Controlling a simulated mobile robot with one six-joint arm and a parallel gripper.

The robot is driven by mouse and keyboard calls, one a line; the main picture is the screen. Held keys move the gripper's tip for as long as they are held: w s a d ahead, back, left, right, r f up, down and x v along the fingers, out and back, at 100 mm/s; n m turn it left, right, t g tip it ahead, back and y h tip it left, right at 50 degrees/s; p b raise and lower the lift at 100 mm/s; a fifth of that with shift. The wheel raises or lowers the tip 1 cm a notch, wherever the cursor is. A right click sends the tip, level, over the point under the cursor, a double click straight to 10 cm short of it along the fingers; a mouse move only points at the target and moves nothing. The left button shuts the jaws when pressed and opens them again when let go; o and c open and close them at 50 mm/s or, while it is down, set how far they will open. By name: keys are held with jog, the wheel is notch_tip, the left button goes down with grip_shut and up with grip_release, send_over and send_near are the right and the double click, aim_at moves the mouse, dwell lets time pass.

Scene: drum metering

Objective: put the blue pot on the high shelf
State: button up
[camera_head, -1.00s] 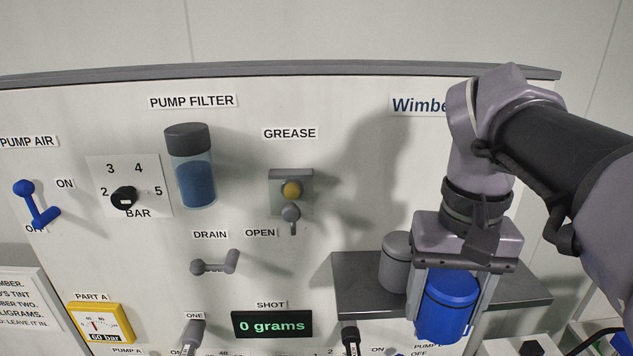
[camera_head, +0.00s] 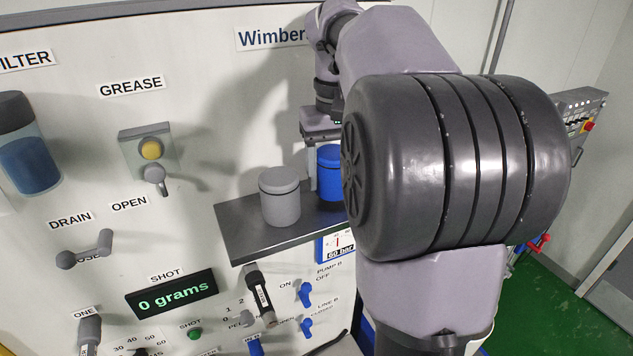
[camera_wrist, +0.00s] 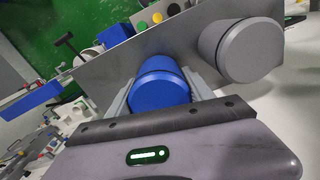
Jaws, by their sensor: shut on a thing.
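The blue pot (camera_head: 328,172) is at the shelf, to the right of a grey pot, with its right side hidden behind my arm in the head view. My gripper (camera_wrist: 160,92) is shut on the blue pot, one finger on each side of it, as the wrist view shows. The high shelf (camera_head: 262,243) is a dark metal plate on the white panel. The pot appears over the shelf's surface; whether its base touches the shelf I cannot tell.
The grey pot (camera_head: 280,197) stands on the shelf, close to the left of the blue pot; it also shows in the wrist view (camera_wrist: 240,48). Below the shelf are the shot display (camera_head: 172,295), a black-handled lever (camera_head: 260,294) and blue valves (camera_head: 305,294).

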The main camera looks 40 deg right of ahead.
jog(key=shift+f+b, duration=0.3)
jog(key=shift+f, duration=0.65)
jog(key=shift+s+r+p, duration=0.1)
jog(key=shift+r+p, duration=0.2)
jog(key=shift+r, duration=0.05)
jog(key=shift+f, duration=0.2)
jog(key=o, duration=1.6)
jog(key=shift+r, duration=0.1)
